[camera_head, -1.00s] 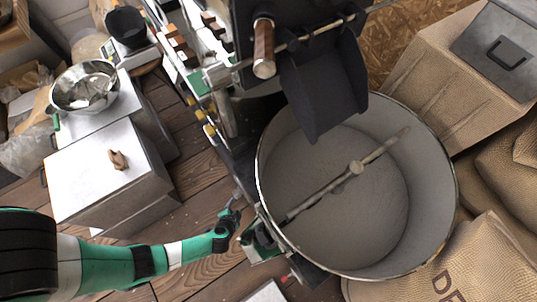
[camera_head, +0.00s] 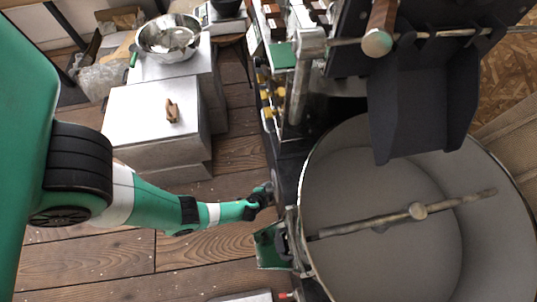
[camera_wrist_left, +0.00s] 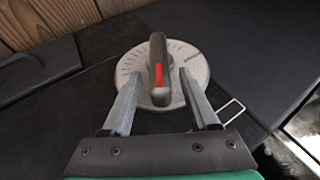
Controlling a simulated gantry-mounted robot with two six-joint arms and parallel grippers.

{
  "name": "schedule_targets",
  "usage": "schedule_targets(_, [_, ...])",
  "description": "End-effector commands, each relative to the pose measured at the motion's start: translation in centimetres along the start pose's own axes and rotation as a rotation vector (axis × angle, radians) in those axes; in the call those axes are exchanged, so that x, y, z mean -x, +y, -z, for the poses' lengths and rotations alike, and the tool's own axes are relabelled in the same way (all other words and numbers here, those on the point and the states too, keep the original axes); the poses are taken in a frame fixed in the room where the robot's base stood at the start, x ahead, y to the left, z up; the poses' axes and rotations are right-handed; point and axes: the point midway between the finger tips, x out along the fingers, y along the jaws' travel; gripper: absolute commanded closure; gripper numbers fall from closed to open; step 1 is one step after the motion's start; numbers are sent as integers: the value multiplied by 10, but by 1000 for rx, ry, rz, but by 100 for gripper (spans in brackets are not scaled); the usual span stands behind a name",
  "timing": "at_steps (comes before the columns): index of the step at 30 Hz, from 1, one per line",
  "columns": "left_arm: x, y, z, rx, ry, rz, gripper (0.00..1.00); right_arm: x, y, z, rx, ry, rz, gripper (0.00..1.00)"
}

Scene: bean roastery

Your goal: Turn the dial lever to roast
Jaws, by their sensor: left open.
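In the left wrist view, a round pale dial plate (camera_wrist_left: 195,63) with tick marks along its left side is on a dark panel. A dark grey lever (camera_wrist_left: 158,48) with a red stripe lies across its middle, running nearly straight up the picture. My left gripper (camera_wrist_left: 160,76) is open, one finger on each side of the lever's near part. Small gaps appear to remain between fingers and lever. In the head view, my left gripper (camera_head: 266,190) is at the roaster's left side; the dial cannot be made out there. My right gripper is not in view.
The big round cooling bin (camera_head: 400,180) with a stirring bar (camera_head: 418,210) stands right of my left gripper. A dark chute (camera_head: 420,105) hangs above it. A white-topped cabinet (camera_head: 145,110) and a metal bowl (camera_head: 168,38) are at the left. Wooden floor lies between.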

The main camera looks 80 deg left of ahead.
Motion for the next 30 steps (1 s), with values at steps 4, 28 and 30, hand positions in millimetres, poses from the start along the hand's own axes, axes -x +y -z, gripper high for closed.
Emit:
schedule_targets(4, [1, 0, 0, 0, 0, 0, 40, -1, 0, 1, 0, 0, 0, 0])
schedule_targets(28, [1, 0, 0, 0, 0, 0, 100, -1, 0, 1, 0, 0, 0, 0])
schedule_targets(30, [1, 0, 0, 0, 0, 0, 100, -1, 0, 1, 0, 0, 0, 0])
